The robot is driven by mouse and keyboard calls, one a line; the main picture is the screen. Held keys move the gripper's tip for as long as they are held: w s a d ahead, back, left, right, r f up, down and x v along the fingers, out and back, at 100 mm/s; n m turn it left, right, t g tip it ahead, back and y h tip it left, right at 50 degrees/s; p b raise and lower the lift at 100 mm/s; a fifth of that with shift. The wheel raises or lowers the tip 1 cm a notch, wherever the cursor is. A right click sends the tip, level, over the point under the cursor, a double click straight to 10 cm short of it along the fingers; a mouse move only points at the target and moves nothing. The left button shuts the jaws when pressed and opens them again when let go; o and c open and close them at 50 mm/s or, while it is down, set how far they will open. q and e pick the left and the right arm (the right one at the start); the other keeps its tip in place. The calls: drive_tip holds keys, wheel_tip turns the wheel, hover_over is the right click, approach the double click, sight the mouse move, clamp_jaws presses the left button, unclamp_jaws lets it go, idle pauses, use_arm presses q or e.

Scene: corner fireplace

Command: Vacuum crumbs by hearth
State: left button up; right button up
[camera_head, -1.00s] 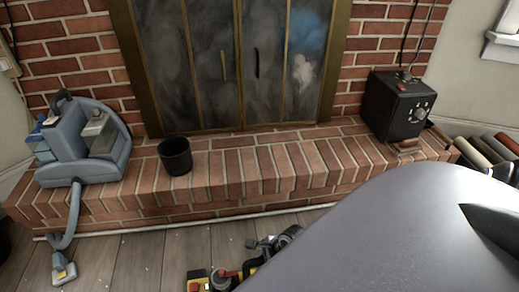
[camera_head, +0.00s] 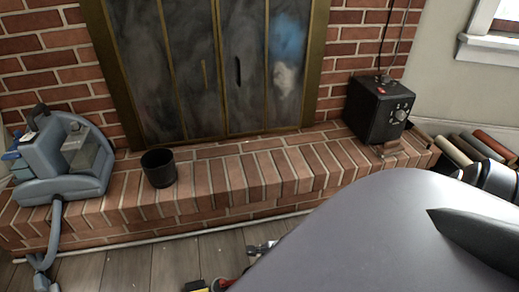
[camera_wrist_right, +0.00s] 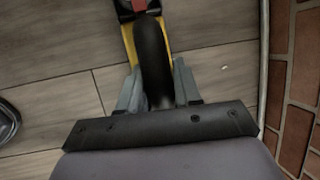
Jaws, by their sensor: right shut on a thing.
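My right gripper (camera_wrist_right: 156,82) is shut on the curved black handle (camera_wrist_right: 152,50) of a yellow, black and red tool, with a grey finger on each side. In the head view, the gripper (camera_head: 262,247) is mostly hidden by my arm, and only bits of the tool (camera_head: 200,286) show at the bottom edge. A small pale speck, perhaps a crumb (camera_wrist_right: 224,68), lies on the floor. The brick hearth (camera_head: 235,180) runs along the right wrist view's right side. My left gripper is out of view.
A blue-grey machine with a hose (camera_head: 66,188) sits on the hearth's left, beside a black cup (camera_head: 159,168). A black box with knobs (camera_head: 378,108) stands on the right end. Several rolls (camera_head: 470,150) lie farther right. Wood floor (camera_head: 130,270) is open in front.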

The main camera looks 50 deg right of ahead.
drive_tip(key=shift+s+d+r+b, duration=0.1)
drive_tip(key=shift+s+d+b, duration=0.25)
drive_tip(key=shift+d, duration=0.45)
drive_tip(key=shift+s+d+b, duration=0.15)
drive_tip(key=shift+s+d, duration=0.3)
drive_tip(key=shift+d, duration=0.3)
drive_tip(key=shift+s+d, duration=0.4)
drive_tip(key=shift+d, duration=0.3)
drive_tip(key=shift+r, duration=0.4)
drive_tip(key=shift+r+p, duration=0.5)
drive_tip(key=shift+p, duration=0.15)
use_arm(q)
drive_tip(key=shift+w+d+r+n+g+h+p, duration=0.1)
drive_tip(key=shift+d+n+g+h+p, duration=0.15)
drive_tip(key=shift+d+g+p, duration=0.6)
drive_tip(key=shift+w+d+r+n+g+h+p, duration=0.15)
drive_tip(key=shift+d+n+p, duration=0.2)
drive_tip(key=shift+p, duration=1.05)
use_arm(e)
drive_tip(key=shift+r, duration=2.3)
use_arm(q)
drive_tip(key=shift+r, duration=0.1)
use_arm(e)
drive_tip(key=shift+r, duration=0.2)
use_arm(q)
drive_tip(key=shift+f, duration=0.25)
